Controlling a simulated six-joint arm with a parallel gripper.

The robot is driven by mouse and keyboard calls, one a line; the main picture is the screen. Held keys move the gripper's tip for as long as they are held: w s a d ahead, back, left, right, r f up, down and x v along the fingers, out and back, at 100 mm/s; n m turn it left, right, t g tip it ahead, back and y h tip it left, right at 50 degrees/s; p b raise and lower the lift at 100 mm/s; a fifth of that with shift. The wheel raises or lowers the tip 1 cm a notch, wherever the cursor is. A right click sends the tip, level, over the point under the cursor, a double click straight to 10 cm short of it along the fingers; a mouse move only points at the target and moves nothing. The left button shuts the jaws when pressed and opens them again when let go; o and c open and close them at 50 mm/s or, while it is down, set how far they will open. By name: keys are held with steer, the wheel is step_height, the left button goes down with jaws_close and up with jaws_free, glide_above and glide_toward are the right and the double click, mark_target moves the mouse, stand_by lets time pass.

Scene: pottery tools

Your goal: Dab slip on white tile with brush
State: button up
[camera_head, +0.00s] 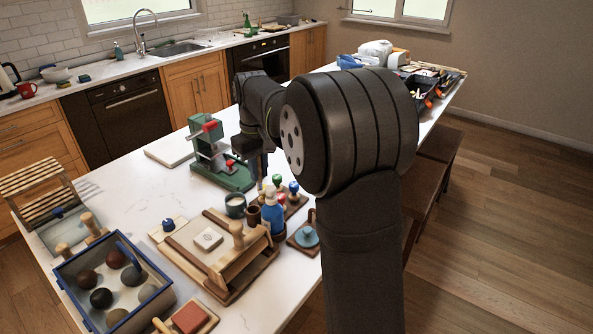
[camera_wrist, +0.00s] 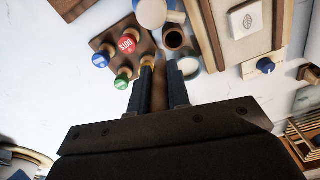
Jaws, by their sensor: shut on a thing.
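The white tile (camera_head: 208,239) lies flat on a wooden board and also shows in the wrist view (camera_wrist: 249,18), with a small mark on its face. My gripper (camera_wrist: 161,88) is shut on a slim brown wooden thing (camera_wrist: 159,97), which looks like the brush handle. Its bristles cannot be made out. In the head view my gripper (camera_head: 262,172) hangs behind the stamp rack, partly hidden by my arm. A cup with pale contents (camera_head: 235,205), probably slip, stands between the tile and my gripper. It shows beyond the fingertips in the wrist view (camera_wrist: 188,66).
A dark brown cup (camera_head: 253,215) and a blue bottle (camera_head: 272,215) stand beside the pale cup. Stamps with coloured knobs (camera_wrist: 127,44) stand on a wooden rack. A green press (camera_head: 222,170) is behind. A wooden roller frame (camera_head: 243,262) edges the tile's board.

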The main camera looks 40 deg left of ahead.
steer(key=shift+n, duration=0.4)
steer(key=shift+s+a+f, duration=0.2)
steer(key=shift+s+f, duration=0.15)
steer(key=shift+f, duration=1)
steer(key=shift+s+a+f, duration=0.25)
steer(key=shift+s+f, duration=0.1)
steer(key=shift+f, duration=1.05)
steer(key=shift+s+a+f, duration=0.2)
steer(key=shift+s+f, duration=0.15)
steer(key=shift+f, duration=1)
steer(key=o, duration=0.9)
steer(key=shift+c, duration=0.2)
step_height(320, 180, up, 17)
steer(key=shift+r, duration=0.2)
